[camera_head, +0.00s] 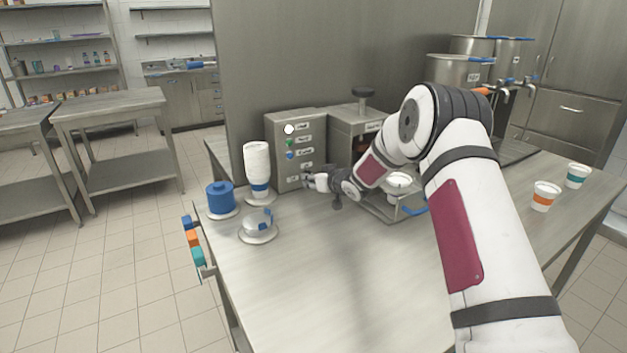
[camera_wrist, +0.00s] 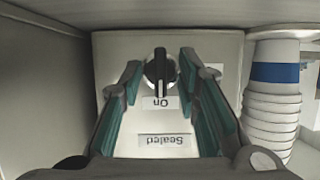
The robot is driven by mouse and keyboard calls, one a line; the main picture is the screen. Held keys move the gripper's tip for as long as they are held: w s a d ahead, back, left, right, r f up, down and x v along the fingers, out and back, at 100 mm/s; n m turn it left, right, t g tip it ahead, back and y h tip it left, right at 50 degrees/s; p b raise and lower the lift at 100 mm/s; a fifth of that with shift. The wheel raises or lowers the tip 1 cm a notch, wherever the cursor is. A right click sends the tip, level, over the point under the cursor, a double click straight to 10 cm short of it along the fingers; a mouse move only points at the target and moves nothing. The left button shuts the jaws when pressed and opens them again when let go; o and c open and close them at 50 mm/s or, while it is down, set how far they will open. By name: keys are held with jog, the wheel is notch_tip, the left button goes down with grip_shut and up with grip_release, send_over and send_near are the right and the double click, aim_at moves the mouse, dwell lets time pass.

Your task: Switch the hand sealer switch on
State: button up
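The grey sealer control box (camera_head: 288,132) stands against the back panel in the head view, with white, green and blue lights on its front. In the wrist view, the box face (camera_wrist: 120,47) appears upside down. My gripper (camera_wrist: 160,68) is open, with one finger on each side of the switch; a gap shows on both sides. In the head view, my gripper (camera_head: 309,180) is at the lower front of the box, and the switch is hard to make out.
A stack of white cups (camera_head: 257,163) stands just left of the box, close to my gripper. The sealer machine (camera_head: 345,130) is at right. The front of the table (camera_head: 320,270) is clear.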

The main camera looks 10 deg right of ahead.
jog(key=v, duration=1.2)
jog(key=shift+r, duration=0.1)
